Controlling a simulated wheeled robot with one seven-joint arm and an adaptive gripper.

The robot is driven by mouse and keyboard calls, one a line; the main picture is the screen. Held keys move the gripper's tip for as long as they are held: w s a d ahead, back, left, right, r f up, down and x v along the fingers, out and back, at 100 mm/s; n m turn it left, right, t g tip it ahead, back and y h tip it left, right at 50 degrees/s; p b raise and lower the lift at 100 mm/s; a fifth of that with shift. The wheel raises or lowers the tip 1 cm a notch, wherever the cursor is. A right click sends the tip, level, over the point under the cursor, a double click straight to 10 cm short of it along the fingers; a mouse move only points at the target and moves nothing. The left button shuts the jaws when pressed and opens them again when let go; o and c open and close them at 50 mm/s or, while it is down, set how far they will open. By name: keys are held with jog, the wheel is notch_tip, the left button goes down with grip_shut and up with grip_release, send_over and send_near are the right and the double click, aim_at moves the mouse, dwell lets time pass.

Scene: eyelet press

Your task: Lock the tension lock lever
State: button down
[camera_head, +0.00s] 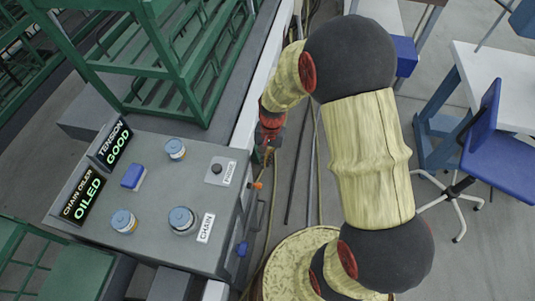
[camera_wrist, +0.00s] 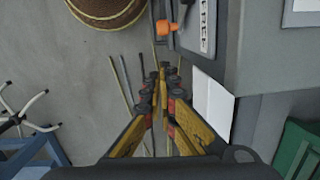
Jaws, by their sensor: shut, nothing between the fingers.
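An orange-ended lever (camera_head: 258,185) sticks out from the side of the grey machine cabinet (camera_head: 150,235) in the head view. I take it to be the tension lock lever. It also shows at the top of the wrist view (camera_wrist: 166,27), beside a white label (camera_wrist: 205,25) whose letters look like FREE. My gripper (camera_wrist: 161,76) is shut and empty, its fingertips together, below the lever and apart from it in the wrist view. In the head view my gripper (camera_head: 263,154) is small and partly hidden beside the cabinet edge.
A round basket (camera_wrist: 105,10) stands nearby. Green racks (camera_head: 190,60) stand behind.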

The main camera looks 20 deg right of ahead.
jog(key=shift+s+a+f+b, duration=0.2)
jog(key=shift+s+a+f, duration=0.2)
jog(key=shift+f, duration=0.3)
jog(key=shift+s+a+f+b, duration=0.15)
jog(key=shift+s+a+f, duration=0.25)
jog(key=shift+f, duration=0.25)
jog(key=shift+s+a+f+b, duration=0.2)
jog(key=shift+s+a+f, duration=0.2)
jog(key=shift+f, duration=0.3)
jog(key=shift+s+f+g+y+p, duration=0.2)
jog(key=shift+f+g+y+p, duration=0.35)
jog(key=shift+g, duration=0.35)
jog(key=s+f+g+y, duration=0.1)
jog(key=g, duration=0.1)
jog(key=s+a+f+g+y, duration=0.1)
jog(key=g+y, duration=0.1)
jog(key=s+a+f+g+y, duration=0.1)
jog(key=g+y, duration=0.1)
jog(key=g, duration=0.1)
jog(key=shift+a+f+p, duration=0.15)
jog(key=shift+f+p, duration=0.1)
jog(key=shift+p, duration=0.15)
jog(key=shift+r+p, duration=0.6)
jog(key=shift+r, duration=0.2)
jog(key=shift+y, duration=0.25)
